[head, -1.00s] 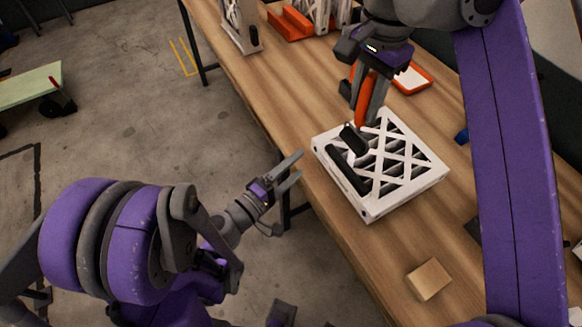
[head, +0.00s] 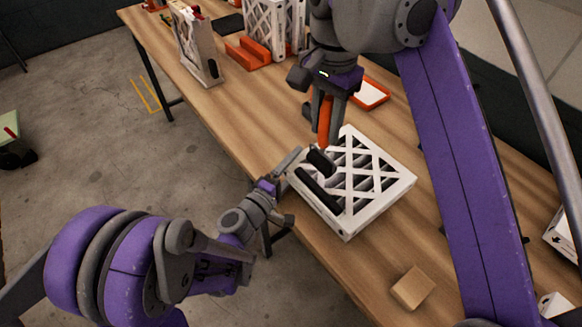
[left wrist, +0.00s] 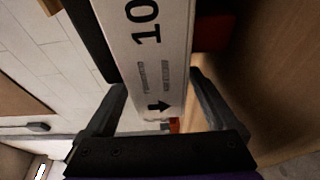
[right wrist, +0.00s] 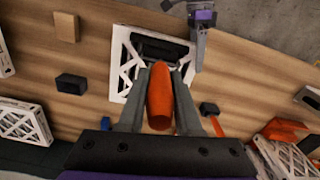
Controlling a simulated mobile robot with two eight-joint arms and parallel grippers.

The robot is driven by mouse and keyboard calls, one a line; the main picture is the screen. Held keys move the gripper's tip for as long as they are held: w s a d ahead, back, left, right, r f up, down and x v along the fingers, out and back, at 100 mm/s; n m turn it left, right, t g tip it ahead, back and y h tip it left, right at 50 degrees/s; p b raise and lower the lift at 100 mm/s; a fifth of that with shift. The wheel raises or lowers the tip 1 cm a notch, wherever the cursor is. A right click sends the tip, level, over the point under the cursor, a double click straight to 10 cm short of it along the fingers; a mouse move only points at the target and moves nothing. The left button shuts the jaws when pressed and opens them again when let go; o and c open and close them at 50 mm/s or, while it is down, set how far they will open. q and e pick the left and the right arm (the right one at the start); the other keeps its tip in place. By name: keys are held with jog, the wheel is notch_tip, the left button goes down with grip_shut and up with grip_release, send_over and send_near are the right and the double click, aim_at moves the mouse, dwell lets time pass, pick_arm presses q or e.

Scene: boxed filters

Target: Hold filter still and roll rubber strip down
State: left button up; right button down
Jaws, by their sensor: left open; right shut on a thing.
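The white filter (head: 385,208) with its lattice top lies flat on the table. A black rubber strip (head: 318,191) lies along its left edge. My right gripper (head: 323,128) is shut on the orange handle (head: 325,115) of a roller, whose black head (head: 320,161) is over the strip's far end; I cannot tell if they touch. The handle also shows in the right wrist view (right wrist: 160,95). My left gripper (head: 287,173) is open at the filter's left corner. In the left wrist view, the filter's printed side (left wrist: 155,60) is between the open fingers, with no clear grip.
A small tan block (head: 411,288) lies on the table (head: 330,260) in front of the filter. Farther back are an orange holder (head: 253,53), a standing filter (head: 195,42) and an orange-rimmed tray (head: 371,93).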

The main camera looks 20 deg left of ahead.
pick_arm(q)
grip_shut()
dwell(0.3)
dwell(0.3)
